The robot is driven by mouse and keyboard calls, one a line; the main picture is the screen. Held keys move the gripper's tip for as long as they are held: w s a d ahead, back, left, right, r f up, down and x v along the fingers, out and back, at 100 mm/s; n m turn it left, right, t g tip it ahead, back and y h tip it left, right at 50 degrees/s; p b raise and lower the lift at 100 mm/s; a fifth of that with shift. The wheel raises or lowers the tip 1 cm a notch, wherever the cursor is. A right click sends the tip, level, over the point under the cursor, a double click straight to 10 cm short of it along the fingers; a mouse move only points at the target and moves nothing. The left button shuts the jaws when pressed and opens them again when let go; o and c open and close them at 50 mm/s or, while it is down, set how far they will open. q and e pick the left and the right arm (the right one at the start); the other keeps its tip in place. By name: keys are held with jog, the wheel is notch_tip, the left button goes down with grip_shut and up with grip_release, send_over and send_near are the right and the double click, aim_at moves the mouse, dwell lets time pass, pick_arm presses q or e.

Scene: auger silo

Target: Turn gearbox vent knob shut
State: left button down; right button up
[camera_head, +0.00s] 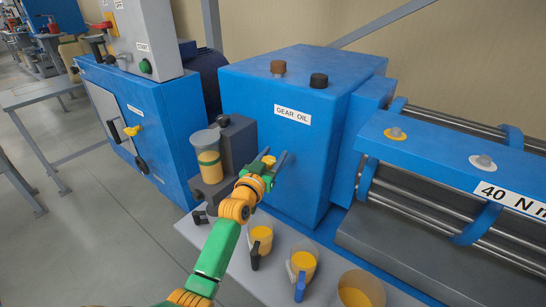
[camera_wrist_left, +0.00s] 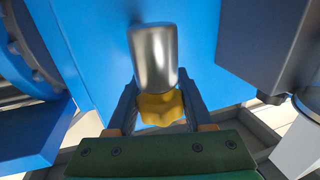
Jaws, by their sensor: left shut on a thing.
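The blue gearbox (camera_head: 285,160) with a GEAR OIL label stands in the middle of the head view. A small yellow knob (camera_head: 268,160) is at its front face, between the fingers of my left gripper (camera_head: 276,165). In the left wrist view my left gripper (camera_wrist_left: 158,112) is shut on the yellow lobed knob (camera_wrist_left: 160,108), one finger on each side. A silver cylinder (camera_wrist_left: 153,55) rises from the knob against the blue face. How far the knob is turned cannot be told. My right gripper is not in view.
A grey block (camera_head: 235,150) with an oil-filled sight glass (camera_head: 208,160) is left of my left gripper. Several yellow-filled cups, one a jug (camera_head: 303,262), stand on the grey bench (camera_head: 262,284) below. A blue beam (camera_head: 440,150) runs right; open floor lies left.

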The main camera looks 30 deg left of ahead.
aim_at(269, 164)
pick_arm(q)
jog(key=shift+d+m+h+b, duration=0.15)
jog(key=shift+m+h+b, duration=0.5)
jog(key=shift+h, duration=0.35)
jog(key=shift+c, duration=1.5)
grip_release()
jog(key=s, duration=0.7)
jog(key=shift+d, duration=0.2)
